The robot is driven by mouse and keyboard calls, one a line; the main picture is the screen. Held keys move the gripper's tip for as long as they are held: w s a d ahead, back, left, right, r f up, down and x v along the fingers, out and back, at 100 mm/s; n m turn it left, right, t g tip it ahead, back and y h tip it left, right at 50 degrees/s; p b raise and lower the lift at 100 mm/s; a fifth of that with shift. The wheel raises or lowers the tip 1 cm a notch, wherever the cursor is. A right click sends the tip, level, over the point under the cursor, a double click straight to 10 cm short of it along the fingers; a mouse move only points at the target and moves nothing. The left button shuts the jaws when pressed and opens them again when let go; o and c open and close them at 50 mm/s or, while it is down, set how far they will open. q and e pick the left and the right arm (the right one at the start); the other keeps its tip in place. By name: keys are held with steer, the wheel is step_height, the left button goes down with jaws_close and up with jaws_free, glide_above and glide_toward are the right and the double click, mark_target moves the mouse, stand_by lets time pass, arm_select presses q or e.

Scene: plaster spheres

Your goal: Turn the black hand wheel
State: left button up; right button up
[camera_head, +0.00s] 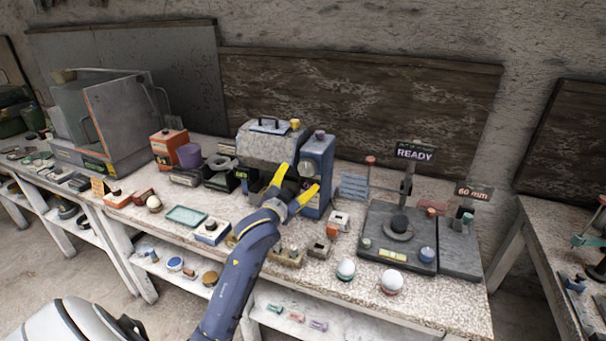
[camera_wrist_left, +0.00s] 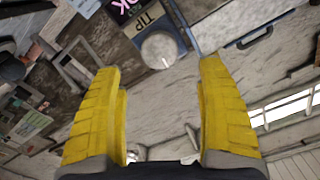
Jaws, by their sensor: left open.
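I cannot pick out the black hand wheel for certain in either view. The grey machine (camera_head: 268,146) with a blue side housing (camera_head: 317,160) stands mid-bench; part of its front is hidden behind my gripper. A pale grey round knob (camera_wrist_left: 159,50) with a white mark shows in the wrist view, ahead of the fingers, beside a panel lettered TIP. My left gripper (camera_head: 299,180) is open, its two yellow fingers spread and pointing at the machine's front. In the wrist view the gap between the fingers (camera_wrist_left: 160,85) is empty. My right gripper is not in view.
Right of the machine stands a dark gauge base (camera_head: 378,245) with a READY sign (camera_head: 415,154) and a black round part (camera_head: 400,222). White spheres (camera_head: 346,268) sit near the bench's front edge. A teal tray (camera_head: 186,216) and small blocks lie left of my arm.

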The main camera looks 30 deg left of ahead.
arm_select(q)
steer(key=shift+s+d, duration=0.25)
steer(key=shift+s, duration=0.9)
steer(key=shift+s+d, duration=0.25)
steer(key=shift+s, duration=0.9)
